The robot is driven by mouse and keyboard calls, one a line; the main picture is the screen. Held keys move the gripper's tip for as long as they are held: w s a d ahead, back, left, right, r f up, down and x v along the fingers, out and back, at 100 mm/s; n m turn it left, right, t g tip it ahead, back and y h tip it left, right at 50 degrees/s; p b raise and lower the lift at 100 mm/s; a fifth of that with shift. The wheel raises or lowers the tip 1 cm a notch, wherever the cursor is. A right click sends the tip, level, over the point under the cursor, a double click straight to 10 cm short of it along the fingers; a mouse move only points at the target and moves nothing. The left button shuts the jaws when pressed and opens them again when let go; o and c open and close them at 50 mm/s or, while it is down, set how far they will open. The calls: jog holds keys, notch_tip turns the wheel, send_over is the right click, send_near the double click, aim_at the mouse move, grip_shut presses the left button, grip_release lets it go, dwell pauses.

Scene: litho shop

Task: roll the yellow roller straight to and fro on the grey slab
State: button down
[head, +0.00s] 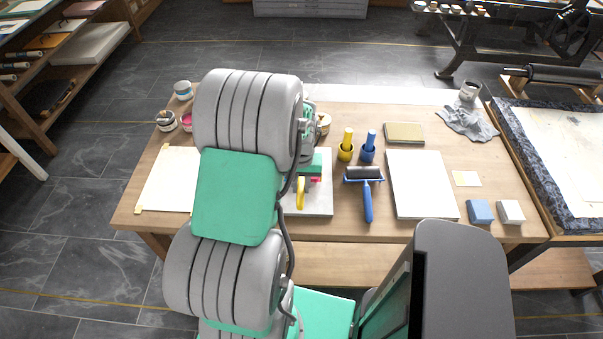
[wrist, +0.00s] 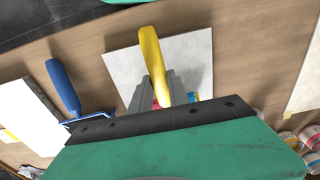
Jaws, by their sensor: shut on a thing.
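The grey slab (head: 322,206) lies flat on the wooden table, partly hidden by my arm. The yellow roller's handle (head: 300,194) shows over the slab, pointing toward the table's front edge. In the wrist view the yellow handle (wrist: 151,58) rises from between my fingers, over the pale slab (wrist: 190,55). My gripper (head: 309,184) is shut on the yellow roller. It also shows in the wrist view (wrist: 160,92), with the fingers on both sides of the handle. The roller's drum is hidden behind my gripper, so I cannot tell whether it touches the slab.
A blue roller (head: 367,196) lies just right of the slab, near a white board (head: 422,186). A cream sheet (head: 168,180) lies left. Blue (head: 480,211) and white (head: 510,212) blocks sit front right.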

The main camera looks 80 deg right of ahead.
jog(key=s+a+p, duration=0.2)
jog(key=a+p, duration=0.2)
jog(key=a, duration=0.8)
jog(key=shift+s, duration=0.3)
